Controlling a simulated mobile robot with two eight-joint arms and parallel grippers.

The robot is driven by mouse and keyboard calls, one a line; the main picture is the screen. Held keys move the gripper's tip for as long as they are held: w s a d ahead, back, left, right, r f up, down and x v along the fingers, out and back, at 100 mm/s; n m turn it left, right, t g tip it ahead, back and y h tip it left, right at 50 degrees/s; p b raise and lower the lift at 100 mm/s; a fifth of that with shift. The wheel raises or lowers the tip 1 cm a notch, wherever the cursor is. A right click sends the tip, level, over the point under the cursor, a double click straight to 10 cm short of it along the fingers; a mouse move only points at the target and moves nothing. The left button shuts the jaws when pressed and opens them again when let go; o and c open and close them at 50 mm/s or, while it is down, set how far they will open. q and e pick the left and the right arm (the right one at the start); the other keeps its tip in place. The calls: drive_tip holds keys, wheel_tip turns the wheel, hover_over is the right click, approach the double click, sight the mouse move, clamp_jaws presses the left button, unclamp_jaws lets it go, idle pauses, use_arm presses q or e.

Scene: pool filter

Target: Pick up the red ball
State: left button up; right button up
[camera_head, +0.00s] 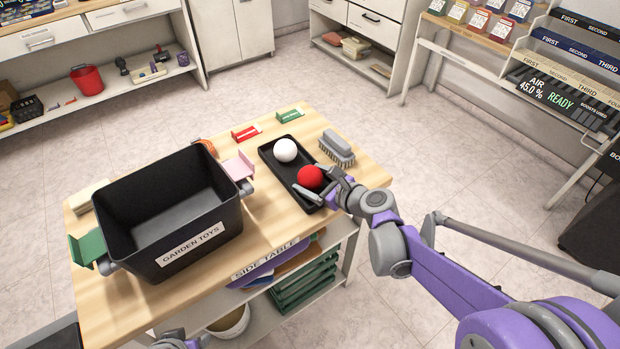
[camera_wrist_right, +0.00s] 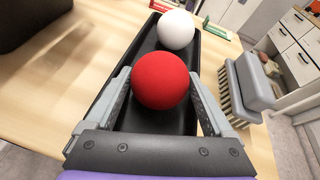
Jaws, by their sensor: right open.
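The red ball (camera_head: 310,177) lies in the near end of a black tray (camera_head: 272,158) on the side table. A white ball (camera_head: 286,150) lies in the same tray, farther back. My right gripper (camera_head: 325,186) is at the near end of the tray, at the red ball. In the right wrist view the red ball (camera_wrist_right: 161,80) sits between the two open fingers of the right gripper (camera_wrist_right: 160,95); I cannot tell whether either finger touches it. The white ball (camera_wrist_right: 176,29) is beyond it. Part of my left arm shows at the bottom edge, but its gripper jaws cannot be made out.
A large black bin labelled GARDEN TOYS (camera_head: 190,243) stands left of the tray. A grey brush (camera_head: 337,148) lies close to the tray's right side.

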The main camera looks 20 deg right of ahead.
sight(312, 170)
drive_tip(key=c, duration=1)
wheel_tip(312, 170, up, 10)
drive_tip(key=p, duration=0.2)
drive_tip(key=shift+p, duration=0.4)
